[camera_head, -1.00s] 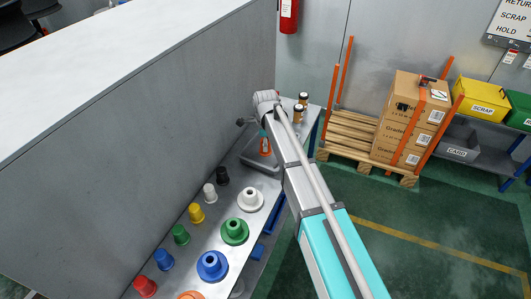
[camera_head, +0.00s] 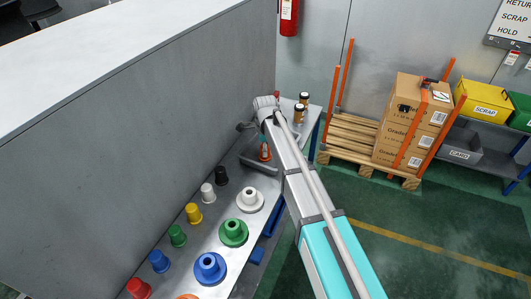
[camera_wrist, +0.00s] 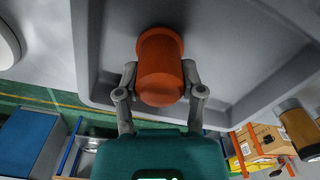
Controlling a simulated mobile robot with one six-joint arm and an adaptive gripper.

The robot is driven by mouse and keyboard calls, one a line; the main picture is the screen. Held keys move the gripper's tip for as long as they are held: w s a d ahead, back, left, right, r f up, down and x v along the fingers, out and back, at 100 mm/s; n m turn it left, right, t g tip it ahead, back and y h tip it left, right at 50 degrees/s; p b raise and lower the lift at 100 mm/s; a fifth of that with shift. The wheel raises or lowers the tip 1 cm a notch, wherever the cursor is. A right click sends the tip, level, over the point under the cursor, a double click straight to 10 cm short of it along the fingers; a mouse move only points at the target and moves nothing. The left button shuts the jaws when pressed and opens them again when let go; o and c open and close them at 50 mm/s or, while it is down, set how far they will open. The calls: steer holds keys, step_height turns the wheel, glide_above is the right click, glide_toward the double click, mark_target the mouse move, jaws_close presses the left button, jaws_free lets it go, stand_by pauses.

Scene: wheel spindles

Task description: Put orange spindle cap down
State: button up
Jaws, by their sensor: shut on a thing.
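The orange spindle cap (camera_wrist: 160,68) is between the two grey fingers of my gripper (camera_wrist: 160,84), which is shut on it. In the wrist view the cap is over the floor of a grey tray (camera_wrist: 225,112); I cannot tell whether it touches the floor. In the head view the orange cap (camera_head: 264,153) shows beside my arm, above the tray (camera_head: 258,168) at the bench's far end. My arm hides part of the tray and most of the gripper there.
Black, white, yellow, green, blue and red caps line the bench's left side. White (camera_head: 249,200), green (camera_head: 233,233) and blue (camera_head: 210,268) flanged spindles stand right of them. Small jars (camera_head: 299,113) stand beyond the tray. A grey wall panel (camera_head: 150,130) bounds the left.

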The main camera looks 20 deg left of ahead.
steer(key=shift+f, duration=0.25)
steer(key=o, duration=1.1)
steer(key=shift+r, duration=0.1)
steer(key=shift+c, duration=0.2)
steer(key=shift+r, duration=0.15)
step_height(320, 180, up, 12)
steer(key=p, duration=1.2)
stand_by(0.4)
